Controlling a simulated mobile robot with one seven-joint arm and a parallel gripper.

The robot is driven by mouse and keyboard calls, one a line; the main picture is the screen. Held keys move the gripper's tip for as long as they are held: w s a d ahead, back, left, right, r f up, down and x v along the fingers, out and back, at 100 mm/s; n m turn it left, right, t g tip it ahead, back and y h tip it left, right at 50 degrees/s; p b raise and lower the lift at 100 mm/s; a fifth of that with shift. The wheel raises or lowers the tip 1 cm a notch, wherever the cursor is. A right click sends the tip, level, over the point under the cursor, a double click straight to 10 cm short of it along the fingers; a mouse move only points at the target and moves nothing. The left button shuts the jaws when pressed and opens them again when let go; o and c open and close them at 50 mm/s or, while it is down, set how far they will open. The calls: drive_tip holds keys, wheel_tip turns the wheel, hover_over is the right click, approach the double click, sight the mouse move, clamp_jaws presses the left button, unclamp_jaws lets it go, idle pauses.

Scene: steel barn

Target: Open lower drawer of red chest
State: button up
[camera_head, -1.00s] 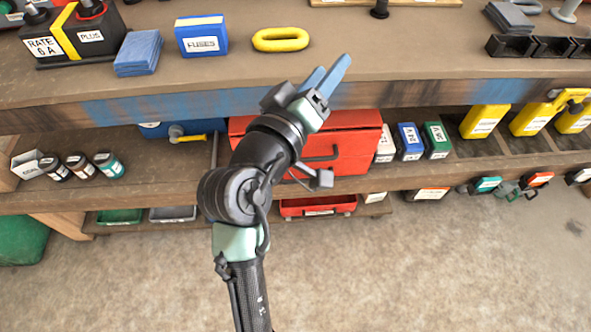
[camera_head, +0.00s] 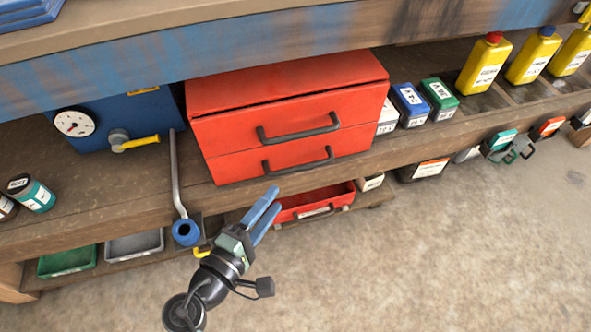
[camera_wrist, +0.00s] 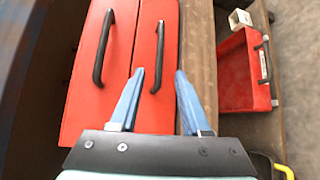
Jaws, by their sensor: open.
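The red chest (camera_head: 285,88) stands on the shelf under the bench top, with two drawers and dark bar handles. Its upper drawer handle (camera_head: 298,128) and lower drawer handle (camera_head: 298,160) both show, and both drawers look shut. My gripper (camera_head: 265,213) has blue fingers, open and empty, just below and in front of the lower drawer. The upper handle (camera_wrist: 103,48) is farther left. My gripper shows at the bottom there (camera_wrist: 158,85).
A red open tray (camera_head: 315,202) sits on the low shelf beneath. A grey bar with a blue socket end (camera_head: 185,231) stands out past the shelf edge left of the chest. A blue box with a gauge (camera_head: 75,122) is farther left. Bare floor (camera_head: 450,260) lies in front.

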sight(296, 171)
drive_tip(key=b+x, duration=0.3)
drive_tip(key=x, duration=0.8)
drive_tip(key=shift+w+b, duration=0.1)
drive_tip(key=shift+b, duration=0.25)
clamp_jaws()
idle(0.7)
